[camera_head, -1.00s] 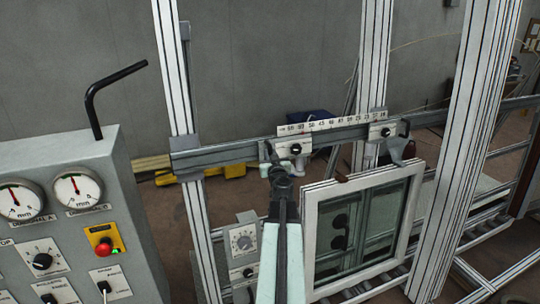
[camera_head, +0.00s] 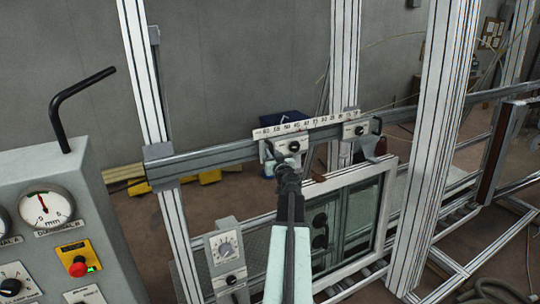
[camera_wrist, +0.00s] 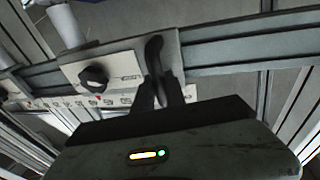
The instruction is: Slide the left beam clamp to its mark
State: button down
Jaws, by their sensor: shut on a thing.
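The left beam clamp (camera_head: 299,148) is a pale plate with a black knob on the grey horizontal beam (camera_head: 215,155). It sits under the left half of the white number scale (camera_head: 305,124). My gripper (camera_head: 270,156) is at the clamp's left side, and my arm partly covers its lower part. In the wrist view, my gripper's dark fingers (camera_wrist: 161,92) are shut on the clamp's black upright handle (camera_wrist: 155,52). The clamp plate (camera_wrist: 122,68) and its knob (camera_wrist: 93,78) show beside them.
A second clamp (camera_head: 357,131) with a dark handle sits farther right on the beam. A framed window (camera_head: 391,190) stands below, right of my arm. White uprights (camera_head: 146,90) cross the beam. A grey control panel (camera_head: 65,190) with a gauge fills the left.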

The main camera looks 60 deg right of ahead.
jog(key=c, duration=1.4)
grip_release()
jog(key=shift+a, duration=0.25)
jog(key=shift+o, duration=0.2)
jog(key=shift+w, duration=0.1)
jog(key=shift+a, duration=0.1)
jog(key=v, duration=0.7)
jog(key=shift+s, duration=0.35)
jog(key=shift+w+a, duration=0.1)
jog(key=shift+a, duration=0.1)
